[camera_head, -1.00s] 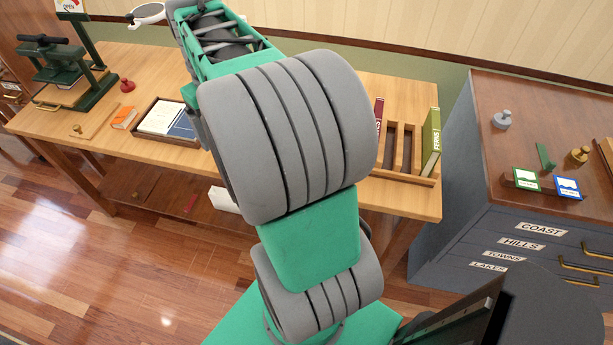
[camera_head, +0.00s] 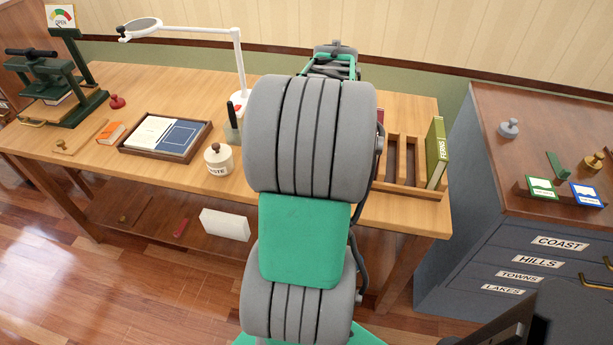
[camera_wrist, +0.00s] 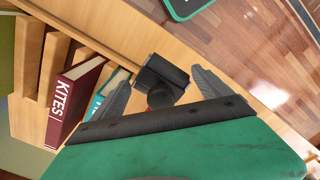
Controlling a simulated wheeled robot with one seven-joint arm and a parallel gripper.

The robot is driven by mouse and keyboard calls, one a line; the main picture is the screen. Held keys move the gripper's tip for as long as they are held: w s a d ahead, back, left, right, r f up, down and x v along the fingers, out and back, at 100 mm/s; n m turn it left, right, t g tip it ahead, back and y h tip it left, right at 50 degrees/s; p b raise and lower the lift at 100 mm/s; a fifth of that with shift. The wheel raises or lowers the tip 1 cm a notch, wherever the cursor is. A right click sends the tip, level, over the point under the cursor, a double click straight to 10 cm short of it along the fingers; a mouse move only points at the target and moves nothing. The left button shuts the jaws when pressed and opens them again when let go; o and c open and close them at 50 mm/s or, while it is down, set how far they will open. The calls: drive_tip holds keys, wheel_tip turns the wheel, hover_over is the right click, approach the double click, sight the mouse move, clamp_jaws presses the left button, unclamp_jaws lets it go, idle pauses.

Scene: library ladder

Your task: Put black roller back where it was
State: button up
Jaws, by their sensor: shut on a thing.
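In the wrist view, my gripper (camera_wrist: 163,90) has its two grey fingers on either side of the black roller (camera_wrist: 162,76). It is shut on the roller, which shows a dark block-like part and a rounded end. The roller is over or near the wooden table's edge; I cannot tell its height. In the head view, my arm hides my gripper and the roller.
A wooden book rack (camera_head: 408,183) holds a green FERNS book (camera_head: 435,153). The wrist view shows a maroon KITES book (camera_wrist: 73,98) beside the gripper. The table also bears a paste jar (camera_head: 218,160), lamp (camera_head: 238,65), tray (camera_head: 128,151) and press (camera_head: 62,82).

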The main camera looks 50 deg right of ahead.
drive_tip(key=w+f, duration=0.3)
drive_tip(key=f, duration=0.1)
drive_tip(key=w+f, duration=0.2)
drive_tip(key=shift+w+a, duration=0.3)
drive_tip(key=shift+a, duration=0.1)
drive_tip(key=f, duration=0.2)
drive_tip(key=shift+w+a+f+p, duration=0.1)
drive_tip(key=shift+w+f+p, duration=0.15)
drive_tip(key=shift+f+p, duration=0.15)
drive_tip(key=shift+f, duration=0.35)
drive_tip(key=o, duration=1.1)
drive_tip(key=shift+f, duration=0.15)
